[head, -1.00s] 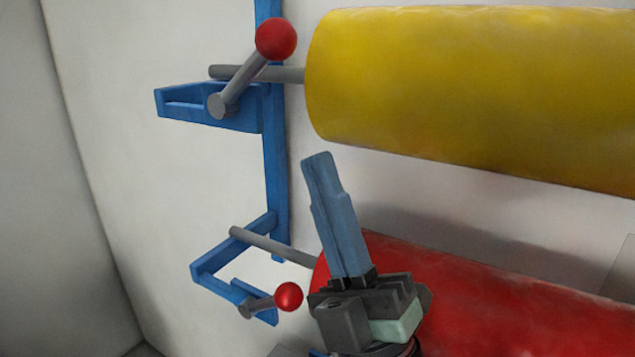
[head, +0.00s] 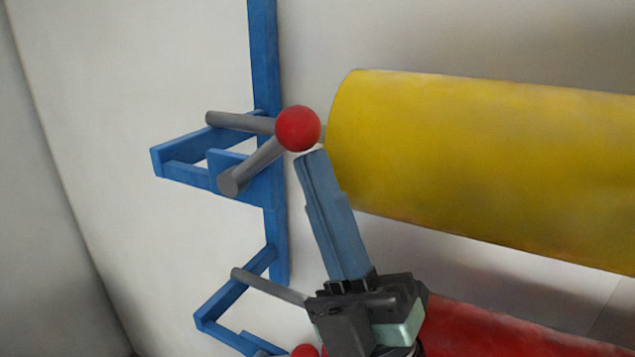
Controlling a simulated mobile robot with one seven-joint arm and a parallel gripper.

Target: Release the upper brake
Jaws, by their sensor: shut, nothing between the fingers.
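The upper brake is a grey lever (head: 254,166) with a red ball knob (head: 298,129), mounted on the upper blue bracket (head: 180,176) at the left end of the yellow roll (head: 490,165). The lever slants up and to the right from its pivot. My gripper (head: 310,155), with long blue fingers, is shut and empty. Its tips point up and appear just below the red knob in the picture. I cannot tell whether they touch it.
The lower blue bracket (head: 215,306) carries a second red knob (head: 304,351), partly cut off by the frame's bottom edge. A red roll (head: 500,340) lies below the yellow one. A blue upright (head: 265,60) stands against the pale wall. Left of the brackets is free room.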

